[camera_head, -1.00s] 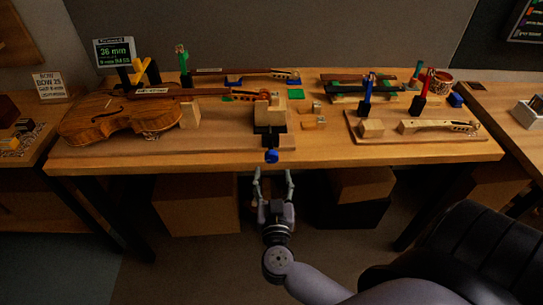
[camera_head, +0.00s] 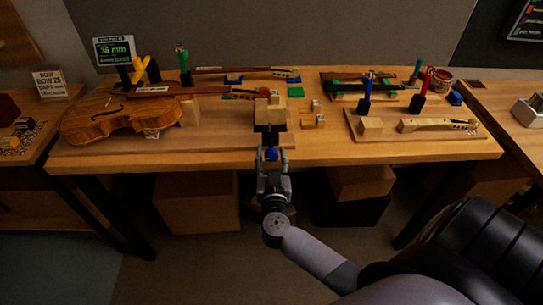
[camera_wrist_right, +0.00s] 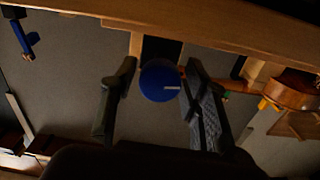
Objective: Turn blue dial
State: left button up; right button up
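The blue dial (camera_head: 271,154) is at the front edge of the bench, below a dark clamp block (camera_head: 268,128). In the right wrist view the dial (camera_wrist_right: 160,80) is a round blue knob with a short white mark pointing right. My right gripper (camera_head: 271,160) reaches up to it from below. In the wrist view its fingers (camera_wrist_right: 160,92) stand open on either side of the dial, with a visible gap at the left finger; contact at the right finger cannot be told. My left gripper is not in view.
A violin body (camera_head: 103,119) lies on the bench (camera_head: 350,152) at left. A small display (camera_head: 115,50) stands behind it. A board with a pale violin neck (camera_head: 435,125) is at right. Cardboard boxes (camera_head: 196,203) sit under the bench.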

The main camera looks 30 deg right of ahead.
jog(key=c, duration=0.8)
jog(key=shift+c, duration=0.2)
